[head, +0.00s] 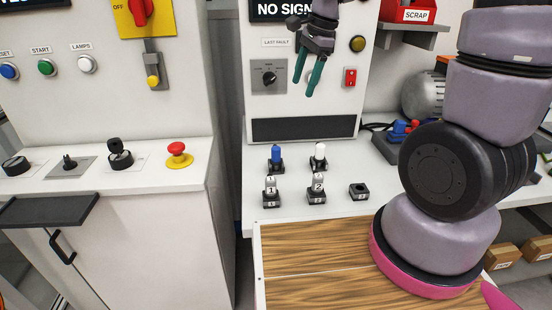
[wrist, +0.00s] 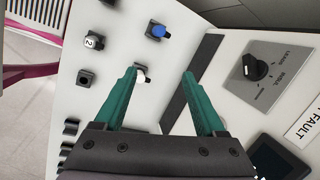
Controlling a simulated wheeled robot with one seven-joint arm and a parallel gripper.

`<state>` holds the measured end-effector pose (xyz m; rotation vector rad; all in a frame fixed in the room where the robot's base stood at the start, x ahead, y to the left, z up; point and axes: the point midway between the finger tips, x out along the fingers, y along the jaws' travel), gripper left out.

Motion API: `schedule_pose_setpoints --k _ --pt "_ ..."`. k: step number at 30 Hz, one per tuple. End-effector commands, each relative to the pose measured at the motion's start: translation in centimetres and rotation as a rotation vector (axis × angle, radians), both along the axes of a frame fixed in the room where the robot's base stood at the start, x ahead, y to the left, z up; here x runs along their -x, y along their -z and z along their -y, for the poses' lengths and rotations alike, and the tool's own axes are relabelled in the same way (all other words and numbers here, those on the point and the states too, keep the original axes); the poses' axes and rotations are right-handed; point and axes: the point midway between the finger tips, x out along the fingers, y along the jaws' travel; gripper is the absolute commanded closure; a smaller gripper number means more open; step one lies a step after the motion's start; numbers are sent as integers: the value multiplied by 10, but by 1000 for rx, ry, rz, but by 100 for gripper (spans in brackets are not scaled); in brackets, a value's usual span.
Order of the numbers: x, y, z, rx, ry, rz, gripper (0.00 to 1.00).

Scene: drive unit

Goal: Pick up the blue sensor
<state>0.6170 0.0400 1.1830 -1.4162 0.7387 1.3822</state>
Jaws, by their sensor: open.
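The blue sensor (head: 276,152) stands upright in a small black holder on the white bench top, at the left of the back row. In the wrist view the blue sensor (wrist: 158,31) is beyond the fingertips, near the top middle. My gripper (head: 303,90) hangs above the bench in front of the white panel, its two green fingers apart and empty. In the wrist view the gripper (wrist: 159,73) is open, and a white sensor (wrist: 141,76) shows just inside the left fingertip. I cannot tell the height gap exactly, but the fingers look well above the holders.
Right of the blue sensor stands the white sensor (head: 320,151). In front are numbered holders (head: 270,192) (head: 316,190) and an empty-looking black holder (head: 359,191). Behind is the upright panel with a rotary knob (head: 269,78) and dark strip (head: 304,128). A wooden top (head: 315,250) lies nearest.

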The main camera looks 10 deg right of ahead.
Motion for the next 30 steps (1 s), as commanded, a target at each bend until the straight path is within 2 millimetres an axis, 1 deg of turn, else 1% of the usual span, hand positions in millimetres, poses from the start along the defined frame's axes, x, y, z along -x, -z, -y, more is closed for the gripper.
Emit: schedule_pose_setpoints --k 1,3,6,9,14,21,24,28,30 --pt "-6 24 -12 6 52 -54 28" --pt "-13 49 -24 15 133 -110 28" --pt "-19 80 -38 33 230 -168 28" --pt "-22 101 -47 48 298 -205 28" --pt "-23 120 -52 58 346 -226 28" --pt "-23 157 -57 59 347 -228 28" --pt "-23 167 -58 57 347 -226 28" --pt "-24 175 -60 58 346 -226 28" --pt "-25 183 -62 58 346 -228 28"
